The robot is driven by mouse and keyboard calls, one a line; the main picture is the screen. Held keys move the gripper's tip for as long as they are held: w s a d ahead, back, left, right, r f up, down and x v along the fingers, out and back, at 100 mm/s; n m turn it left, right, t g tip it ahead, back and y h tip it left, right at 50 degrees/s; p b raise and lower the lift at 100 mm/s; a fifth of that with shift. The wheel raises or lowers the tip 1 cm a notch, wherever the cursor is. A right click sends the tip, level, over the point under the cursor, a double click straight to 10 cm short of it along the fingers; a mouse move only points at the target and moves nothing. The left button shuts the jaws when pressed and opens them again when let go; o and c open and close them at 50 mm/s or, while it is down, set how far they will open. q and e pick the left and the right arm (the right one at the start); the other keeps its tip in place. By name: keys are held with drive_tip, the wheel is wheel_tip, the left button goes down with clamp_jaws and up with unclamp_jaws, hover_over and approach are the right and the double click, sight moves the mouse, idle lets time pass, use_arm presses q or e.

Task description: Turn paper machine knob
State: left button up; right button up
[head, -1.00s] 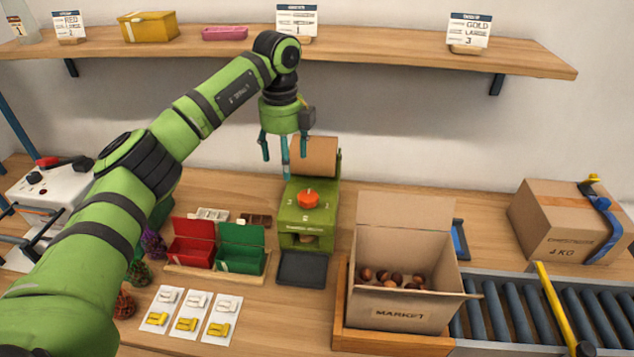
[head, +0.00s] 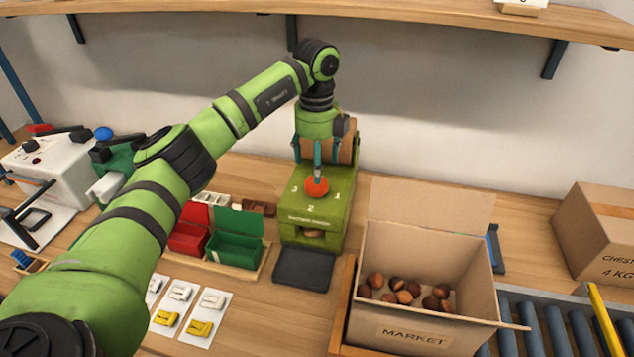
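The green paper machine (head: 305,228) stands on the table with a brown paper roll (head: 346,152) at its back, partly hidden by my gripper. Its round orange-red knob (head: 316,188) is on top, with the numbers 3, 2 and 1 around it. My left gripper (head: 318,166) points down right over the knob. Its fingers look spread apart, and the middle one reaches the knob in the picture; I cannot tell whether it touches. My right gripper is not in view.
A dark tray (head: 303,270) lies before the machine. Red (head: 187,240) and green (head: 234,251) bins stand to its left. An open market box (head: 405,334) with chestnuts stands at the right, beside a roller conveyor (head: 553,333). A shelf (head: 400,28) runs above.

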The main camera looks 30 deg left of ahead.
sight(316, 187)
use_arm(q)
drive_tip(key=shift+f+p, duration=0.65)
drive_tip(key=shift+f, duration=2.05)
drive_tip(key=shift+s, duration=0.1)
drive_tip(key=c, duration=1.2)
